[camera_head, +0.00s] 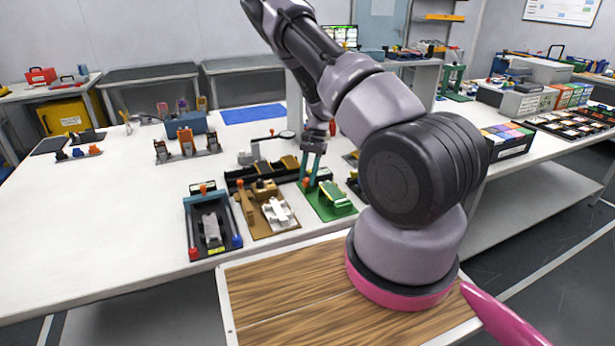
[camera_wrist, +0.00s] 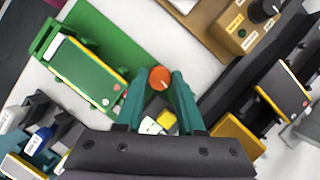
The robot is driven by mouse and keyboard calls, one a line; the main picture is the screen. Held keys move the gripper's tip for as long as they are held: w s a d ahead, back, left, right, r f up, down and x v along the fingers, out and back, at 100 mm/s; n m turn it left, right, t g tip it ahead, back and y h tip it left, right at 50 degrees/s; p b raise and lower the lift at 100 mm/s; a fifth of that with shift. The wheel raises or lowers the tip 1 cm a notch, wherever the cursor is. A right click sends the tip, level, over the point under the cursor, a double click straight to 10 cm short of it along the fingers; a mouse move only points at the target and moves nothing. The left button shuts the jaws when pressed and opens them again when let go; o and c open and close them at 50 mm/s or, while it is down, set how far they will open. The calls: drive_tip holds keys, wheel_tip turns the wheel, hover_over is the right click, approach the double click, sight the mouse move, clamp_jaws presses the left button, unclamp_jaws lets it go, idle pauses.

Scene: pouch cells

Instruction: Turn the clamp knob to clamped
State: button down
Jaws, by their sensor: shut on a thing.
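A green fixture plate (camera_head: 327,208) lies on the white table. A flat green-and-yellow block (camera_wrist: 88,72) sits on it. A round orange knob (camera_wrist: 158,78) stands at the plate's edge and also shows in the head view (camera_head: 306,183). My gripper (camera_wrist: 159,80) points down with its two teal fingers on either side of this knob, shut on it. Small white and yellow patches (camera_wrist: 165,122) show between the fingers; any writing on them is unreadable. The knob's pointing direction cannot be told. In the head view my gripper (camera_head: 311,170) is above the plate.
A brown fixture (camera_head: 268,212) with a black knob (camera_wrist: 260,10) stands beside the green one. A black fixture (camera_head: 211,228) with red and blue knobs is farther left. A long dark rack (camera_head: 250,176) lies behind.

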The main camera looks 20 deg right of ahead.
drive_tip(key=m+t, duration=0.1)
drive_tip(key=m, duration=0.1)
drive_tip(key=m+t+y, duration=0.1)
drive_tip(key=m, duration=0.2)
drive_tip(key=shift+s+m, duration=0.15)
drive_tip(key=shift+m, duration=0.15)
drive_tip(key=m+t, duration=0.2)
drive_tip(key=m, duration=0.3)
drive_tip(key=shift+m, duration=0.4)
drive_tip(key=shift+m+t, duration=0.3)
